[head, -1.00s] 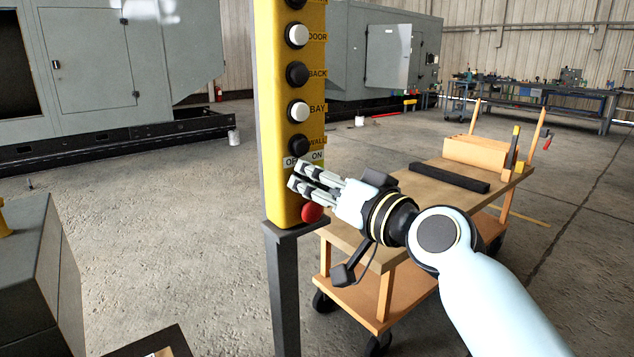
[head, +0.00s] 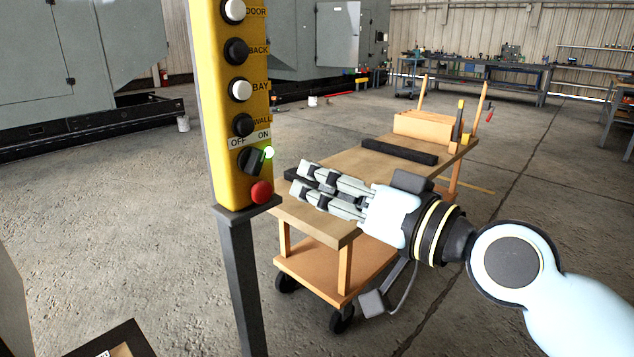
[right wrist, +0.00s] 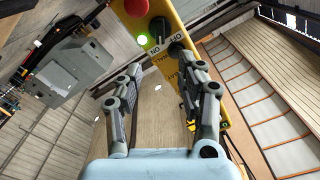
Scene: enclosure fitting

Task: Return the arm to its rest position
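My right gripper (head: 298,183) is in front of the cart, just right of the yellow control box, apart from it. In the right wrist view my right gripper (right wrist: 160,82) shows its two fingers spread with nothing between them. The yellow control box (head: 222,185) stands on a dark post. Its black rotary switch (head: 251,161) is turned toward ON, and a green lamp (head: 268,153) beside it is lit. A red button (head: 261,192) sits below. The switch also shows in the right wrist view (right wrist: 160,27). My left gripper is not in view.
A wooden cart (head: 320,277) with a black bar (head: 399,152) and a wooden box (head: 424,127) stands behind my right arm. The dark post (head: 241,280) is left of it. Grey enclosures (head: 70,70) and workbenches (head: 470,78) stand at the back. Open concrete floor lies on the left.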

